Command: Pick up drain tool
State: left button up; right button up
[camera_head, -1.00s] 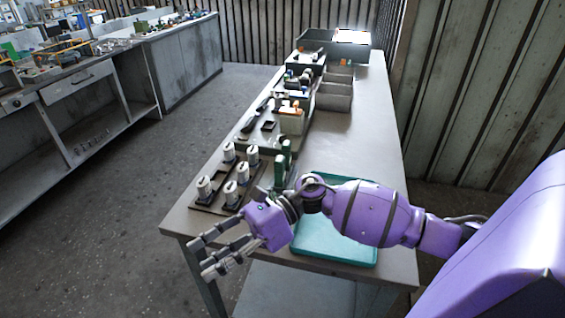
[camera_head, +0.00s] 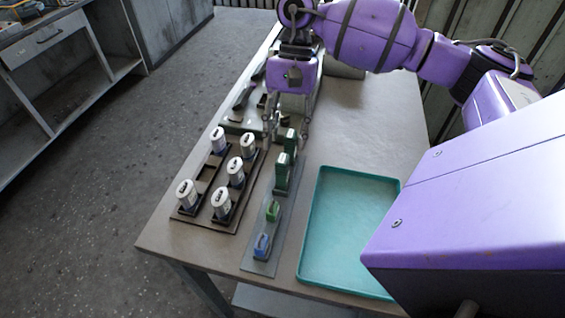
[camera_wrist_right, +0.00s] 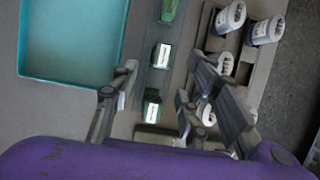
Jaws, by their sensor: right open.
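No label marks the drain tool, so I cannot tell which piece it is. A narrow grey rack (camera_head: 258,266) on the bench holds two tall green pieces (camera_head: 282,172), a small green piece (camera_head: 272,211) and a blue piece (camera_head: 262,246). My right gripper (camera_head: 287,143) points down, open, over the far end of this rack, close to the farther tall green piece. In the right wrist view, its fingers (camera_wrist_right: 165,66) stand on either side of the rack's white-topped green pieces (camera_wrist_right: 152,110), with nothing gripped. Contact cannot be told. My left gripper is not in view.
A brown rack with several white cylinders (camera_head: 220,200) stands left of the grey rack. An empty teal tray (camera_head: 310,228) lies to the right. Dark tools (camera_head: 243,97) lie farther back on the bench.

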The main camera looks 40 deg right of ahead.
aim_at(283, 155)
jog(key=p+x, duration=0.1)
jog(key=x, duration=0.4)
jog(key=shift+s+a+p, duration=0.25)
jog(key=shift+a+p, duration=0.15)
jog(key=shift+a, duration=0.05)
jog(key=shift+f, duration=0.25)
jog(key=c, duration=1)
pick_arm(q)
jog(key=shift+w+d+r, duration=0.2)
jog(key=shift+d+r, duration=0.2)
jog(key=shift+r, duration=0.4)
